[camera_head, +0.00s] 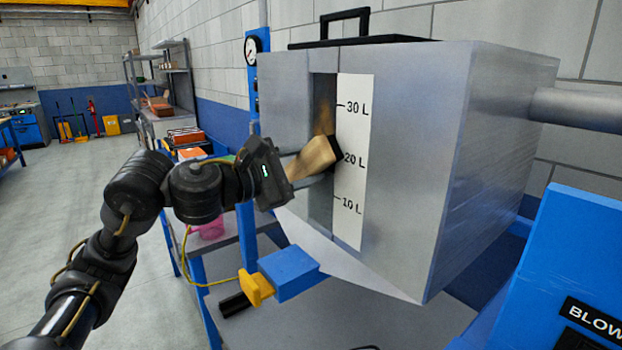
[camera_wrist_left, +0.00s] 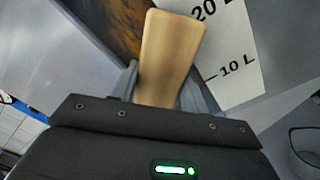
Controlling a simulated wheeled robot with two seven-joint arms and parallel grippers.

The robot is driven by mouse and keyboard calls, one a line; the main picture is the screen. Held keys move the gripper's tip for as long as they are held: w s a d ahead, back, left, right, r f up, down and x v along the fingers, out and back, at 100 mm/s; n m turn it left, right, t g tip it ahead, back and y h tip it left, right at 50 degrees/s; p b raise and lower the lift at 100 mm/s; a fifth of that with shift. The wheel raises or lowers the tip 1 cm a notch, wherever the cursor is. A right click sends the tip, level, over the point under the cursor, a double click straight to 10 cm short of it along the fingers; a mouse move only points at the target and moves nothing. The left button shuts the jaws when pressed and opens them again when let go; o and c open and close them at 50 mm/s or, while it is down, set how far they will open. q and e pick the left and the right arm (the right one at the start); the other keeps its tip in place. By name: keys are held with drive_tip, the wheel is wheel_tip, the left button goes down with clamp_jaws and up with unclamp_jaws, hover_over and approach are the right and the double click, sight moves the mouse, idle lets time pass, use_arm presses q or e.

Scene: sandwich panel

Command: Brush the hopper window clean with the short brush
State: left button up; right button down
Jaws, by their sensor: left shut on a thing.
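The short brush (camera_head: 313,158) has a tan wooden body and a dark bristle end, which is at the hopper window near the 20 L mark. My left gripper (camera_head: 297,168) is shut on the brush. The wrist view shows the wooden brush body (camera_wrist_left: 170,58) between the two fingers. The hopper window (camera_head: 322,100) is a tall narrow strip in the grey metal hopper (camera_head: 440,130), beside a white scale marked 10 L, 20 L and 30 L. Brown residue shows on the window's upper part (camera_wrist_left: 118,22) in the wrist view. The brush hides part of the window. My right gripper is out of view.
A blue block with a yellow end (camera_head: 285,272) juts out below the hopper. A blue panel marked BLOW (camera_head: 560,270) stands at the lower right. A pipe (camera_head: 580,110) leaves the hopper's right side. Open floor (camera_head: 70,185) lies at the left.

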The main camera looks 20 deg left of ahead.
sight(292, 160)
use_arm(q)
drive_tip(key=shift+w+a, duration=0.1)
drive_tip(key=shift+a, duration=0.05)
drive_tip(key=shift+w+a+f+b, duration=0.15)
drive_tip(key=shift+w+a+b, duration=0.4)
drive_tip(key=shift+a+b, duration=0.45)
drive_tip(key=shift+w+a+r+b, duration=0.25)
drive_tip(key=shift+w+a+b, duration=0.2)
drive_tip(key=shift+a, duration=0.2)
drive_tip(key=shift+r+p, duration=0.7)
drive_tip(key=shift+r, duration=0.2)
drive_tip(key=shift+s+d+p, duration=0.3)
drive_tip(key=shift+s+d, duration=0.25)
drive_tip(key=shift+d, duration=0.3)
drive_tip(key=shift+s+d+p, duration=0.3)
drive_tip(key=shift+s+d, duration=0.2)
drive_tip(key=shift+d, duration=0.35)
